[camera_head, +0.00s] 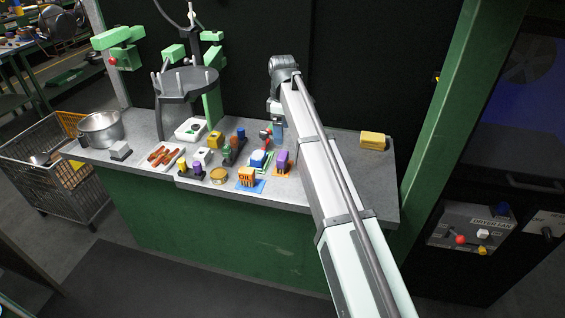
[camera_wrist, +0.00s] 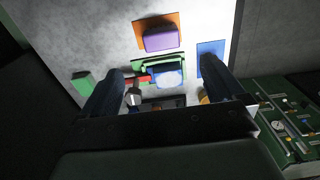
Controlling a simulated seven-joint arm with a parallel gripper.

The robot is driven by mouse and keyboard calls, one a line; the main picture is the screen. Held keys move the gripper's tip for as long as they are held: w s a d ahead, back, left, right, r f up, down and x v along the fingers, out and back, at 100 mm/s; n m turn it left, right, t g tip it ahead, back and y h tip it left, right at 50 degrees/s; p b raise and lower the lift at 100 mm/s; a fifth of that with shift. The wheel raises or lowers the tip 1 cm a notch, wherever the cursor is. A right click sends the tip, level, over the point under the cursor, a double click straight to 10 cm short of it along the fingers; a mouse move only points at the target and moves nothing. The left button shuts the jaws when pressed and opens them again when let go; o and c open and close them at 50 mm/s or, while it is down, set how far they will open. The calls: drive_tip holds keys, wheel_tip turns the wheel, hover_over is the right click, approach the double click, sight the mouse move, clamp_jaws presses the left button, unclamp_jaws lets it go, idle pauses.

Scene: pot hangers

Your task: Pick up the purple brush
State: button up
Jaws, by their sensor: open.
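The purple brush (camera_head: 283,157) sits on an orange mat (camera_head: 288,172) on the grey counter, just left of my arm in the head view. In the wrist view the purple brush (camera_wrist: 161,39) lies near the top middle on its orange mat (camera_wrist: 143,24), beyond my fingertips. My gripper (camera_wrist: 158,75) is open, its two dark fingers wide apart, with nothing held between them. In the head view my gripper (camera_head: 277,130) points down over the counter behind the purple brush, apart from it. Its fingertips are too small there to make out clearly.
A blue brush (camera_head: 258,158) on a green mat stands just left of the purple one; in the wrist view this blue-and-white brush (camera_wrist: 168,77) shows between my fingers. Yellow sponges (camera_head: 373,140) lie at right. The counter right of my arm is mostly clear.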

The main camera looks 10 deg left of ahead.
sight(282, 155)
wheel_tip(282, 155, down, 13)
drive_tip(key=shift+s+f, duration=0.15)
drive_tip(key=c, duration=1.1)
idle(0.3)
wheel_tip(282, 155, up, 10)
drive_tip(key=shift+r, duration=0.1)
idle(0.6)
